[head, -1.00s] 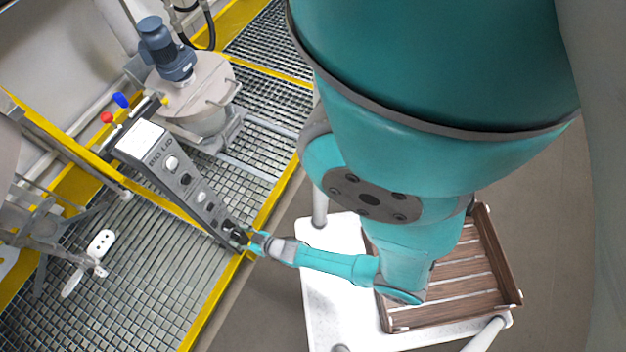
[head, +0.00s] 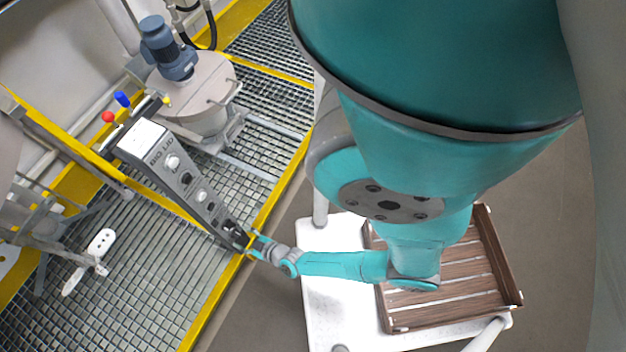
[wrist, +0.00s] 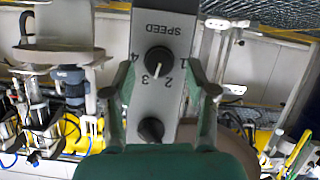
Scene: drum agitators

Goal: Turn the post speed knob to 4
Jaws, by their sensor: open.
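The post (head: 180,180) is a long grey control panel with several knobs, and my gripper (head: 250,243) is at its lower end in the head view. In the wrist view, the speed knob (wrist: 158,61) is black and round, on the grey panel under an upside-down SPEED label. Digits 1 to 4 curve around it, and its white mark points down, near the 3, though the exact digit is hard to read. My gripper (wrist: 166,88) is open, one finger on each side of the panel. A second black knob (wrist: 151,130) sits closer to my palm.
A steel drum (head: 200,95) with a blue motor stands behind the post. Red (head: 107,117) and blue (head: 122,99) knobs stand at its far end. A white table (head: 325,290) with a wooden crate (head: 480,220) is to the right. Yellow-edged grating surrounds the post.

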